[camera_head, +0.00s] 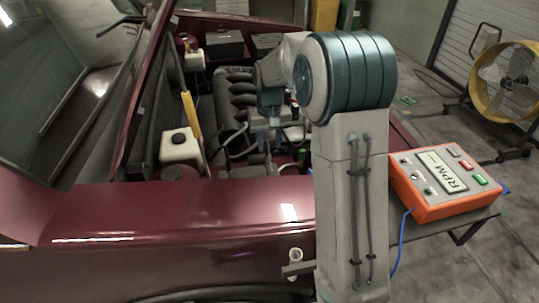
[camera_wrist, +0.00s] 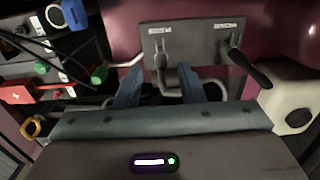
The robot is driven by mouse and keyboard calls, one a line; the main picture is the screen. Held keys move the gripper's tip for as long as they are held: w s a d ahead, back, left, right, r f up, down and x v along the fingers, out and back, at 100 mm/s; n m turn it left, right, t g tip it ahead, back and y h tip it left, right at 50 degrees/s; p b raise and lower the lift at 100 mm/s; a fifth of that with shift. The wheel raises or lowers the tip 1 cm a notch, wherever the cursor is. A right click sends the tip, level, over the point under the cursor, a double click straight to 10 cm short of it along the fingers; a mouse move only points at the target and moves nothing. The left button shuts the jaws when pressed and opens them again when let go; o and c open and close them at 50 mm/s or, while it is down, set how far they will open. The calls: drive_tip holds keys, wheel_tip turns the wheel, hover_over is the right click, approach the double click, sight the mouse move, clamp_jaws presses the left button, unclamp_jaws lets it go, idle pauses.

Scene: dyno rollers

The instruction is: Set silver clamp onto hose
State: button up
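In the wrist view my gripper (camera_wrist: 163,88) shows two blue fingers standing apart. I cannot clearly pick out the silver clamp or tell which tube is the hose.
The dark red car's fender (camera_head: 190,215) borders the open engine bay. A white reservoir (camera_head: 180,148) stands left of the engine. An orange RPM box (camera_head: 445,182) sits on a table at right. In the wrist view coloured parts (camera_wrist: 50,90) lie at left and a white reservoir (camera_wrist: 290,100) at right.

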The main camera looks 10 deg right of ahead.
wheel_tip(320, 180, up, 5)
idle(0.3)
drive_tip(key=s+r+t+p, duration=0.1)
drive_tip(key=s+r+p, duration=0.1)
drive_tip(key=s, duration=1.1)
drive_tip(key=s+r+t+p, duration=0.1)
drive_tip(key=s+r+p, duration=0.2)
drive_tip(key=s, duration=1.1)
drive_tip(key=shift+s+d+r+t, duration=0.3)
drive_tip(key=shift+r+t, duration=0.1)
drive_tip(key=shift+r, duration=0.35)
